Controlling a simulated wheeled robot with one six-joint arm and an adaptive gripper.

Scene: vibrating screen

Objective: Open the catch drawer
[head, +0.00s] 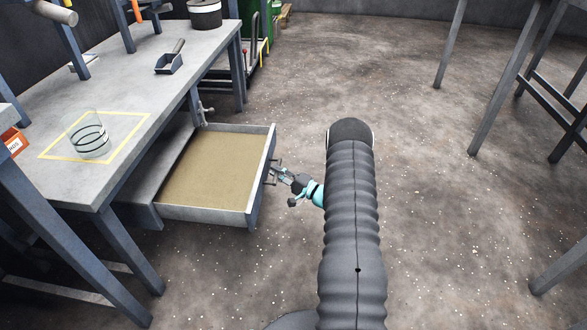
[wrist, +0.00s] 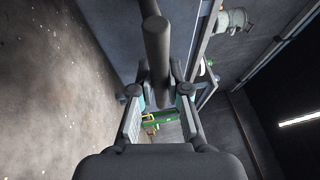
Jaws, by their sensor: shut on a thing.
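The catch drawer (head: 205,214) sticks out from under the grey workbench in the head view, pulled well open. A flat layer of tan, sand-like material (head: 212,168) covers its floor. My gripper (head: 279,174) is at the drawer's front face, shut on the dark bar handle (head: 270,170). In the wrist view the handle bar (wrist: 157,45) runs between the fingers of my gripper (wrist: 160,92). My own arm hides the floor just right of the gripper in the head view.
On the workbench (head: 120,70) stand a glass jar (head: 90,135) inside a yellow taped square, a small scoop (head: 170,60) and a dark round container (head: 204,13). Bench legs (head: 125,250) stand at the left. The speckled floor (head: 440,200) to the right is clear up to metal legs.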

